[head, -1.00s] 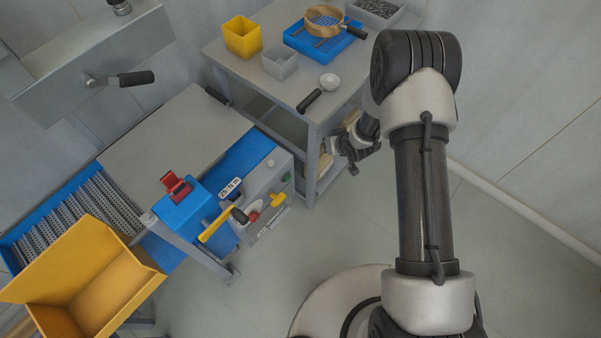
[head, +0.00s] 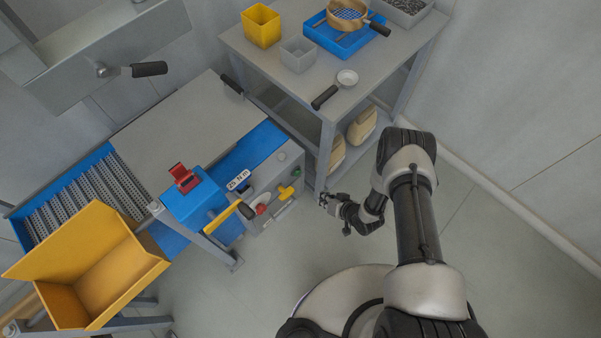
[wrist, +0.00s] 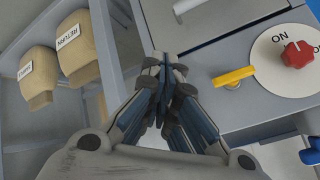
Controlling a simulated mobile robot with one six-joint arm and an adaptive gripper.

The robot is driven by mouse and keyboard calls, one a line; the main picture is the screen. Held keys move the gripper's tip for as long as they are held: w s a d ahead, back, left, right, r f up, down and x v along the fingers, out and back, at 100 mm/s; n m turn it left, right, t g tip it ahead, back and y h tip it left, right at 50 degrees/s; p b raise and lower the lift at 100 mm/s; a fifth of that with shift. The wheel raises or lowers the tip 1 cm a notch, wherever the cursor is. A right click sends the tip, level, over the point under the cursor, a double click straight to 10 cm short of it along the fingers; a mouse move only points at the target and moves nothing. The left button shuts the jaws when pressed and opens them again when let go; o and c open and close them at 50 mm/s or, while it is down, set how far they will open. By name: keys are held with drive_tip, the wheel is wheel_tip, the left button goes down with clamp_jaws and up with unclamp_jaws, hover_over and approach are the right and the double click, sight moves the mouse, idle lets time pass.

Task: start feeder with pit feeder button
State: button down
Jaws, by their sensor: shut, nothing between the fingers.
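The grey control panel (head: 272,183) stands on the end of the blue-sided machine in the head view. On it are a small green button (head: 297,171), a yellow handle (head: 286,193) and a red knob (head: 262,209). I cannot read which control is the pit feeder button. In the wrist view the red knob (wrist: 297,54) sits on a white dial marked ON, with the yellow handle (wrist: 233,77) left of it. My gripper (head: 323,200) is shut and empty, right of the panel and apart from it. Its closed fingers (wrist: 166,65) fill the middle of the wrist view.
A grey table (head: 300,88) with a yellow bin (head: 261,26) and a blue tray (head: 345,42) stands behind. Its leg is close to my gripper. Sacks (wrist: 75,50) lie on its lower shelf. A yellow lever (head: 222,217) juts out in front. The floor at right is clear.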

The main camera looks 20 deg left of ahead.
sight(297, 172)
drive_tip(key=shift+a, duration=0.1)
drive_tip(key=w+a+b, duration=0.2)
drive_tip(key=w+a, duration=0.1)
drive_tip(key=a, duration=0.5)
drive_tip(key=shift+w, duration=0.2)
drive_tip(key=shift+b, duration=0.35)
idle(1.0)
drive_tip(key=shift+w+a, duration=0.2)
drive_tip(key=shift+a, duration=0.15)
drive_tip(key=shift+w+a, duration=0.2)
drive_tip(key=shift+a, duration=0.3)
idle(0.7)
drive_tip(key=shift+d, duration=0.1)
idle(0.5)
drive_tip(key=shift+s+d, duration=0.4)
drive_tip(key=shift+d, duration=0.4)
drive_tip(key=shift+d, duration=0.1)
